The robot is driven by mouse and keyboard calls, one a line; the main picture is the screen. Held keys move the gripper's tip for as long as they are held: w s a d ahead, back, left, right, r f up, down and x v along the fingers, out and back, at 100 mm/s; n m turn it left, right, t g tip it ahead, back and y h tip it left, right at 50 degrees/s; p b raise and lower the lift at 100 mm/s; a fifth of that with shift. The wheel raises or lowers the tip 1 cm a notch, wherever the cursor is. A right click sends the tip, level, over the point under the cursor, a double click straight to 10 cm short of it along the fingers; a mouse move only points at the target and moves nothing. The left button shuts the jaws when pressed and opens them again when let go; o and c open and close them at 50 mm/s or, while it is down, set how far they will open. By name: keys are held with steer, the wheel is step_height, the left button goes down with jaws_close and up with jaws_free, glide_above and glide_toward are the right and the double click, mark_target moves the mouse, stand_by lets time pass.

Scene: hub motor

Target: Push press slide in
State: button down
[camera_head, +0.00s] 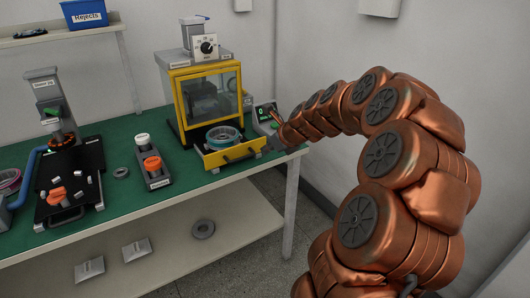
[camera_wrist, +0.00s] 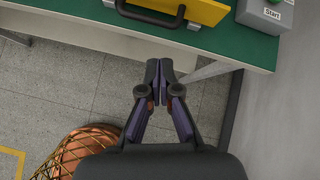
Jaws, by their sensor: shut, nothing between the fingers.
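The yellow press (camera_head: 208,95) stands at the right end of the green table, with a clear window in its yellow frame. Its yellow slide (camera_head: 235,152) sticks out at the front, with a round hub part (camera_head: 223,136) with a teal ring on it. In the wrist view the slide's yellow front (camera_wrist: 205,10) and black handle (camera_wrist: 150,17) show at the top edge. My gripper (camera_wrist: 166,68) is shut and empty. In that picture its fingertips lie below the handle, apart from it, over the table's front edge and floor.
A grey box marked Start (camera_wrist: 265,14) sits right of the slide. A stand with orange and white knobs (camera_head: 152,160) and a black fixture (camera_head: 70,185) are to the left. The table's green top (camera_wrist: 238,38) ends just in front of the slide.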

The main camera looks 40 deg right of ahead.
steer(key=d+f+m+h, duration=0.1)
steer(key=d+m, duration=0.3)
steer(key=d, duration=0.3)
steer(key=shift+t, duration=0.3)
steer(key=x, duration=0.4)
steer(key=w+r+x, duration=0.1)
steer(key=x, duration=0.8)
steer(key=shift+w+a+r, duration=0.15)
steer(key=shift+w+r, duration=0.05)
steer(key=shift+r, duration=0.15)
steer(key=shift+w, duration=0.1)
steer(key=shift+r+p, duration=0.1)
steer(key=shift+p, duration=0.2)
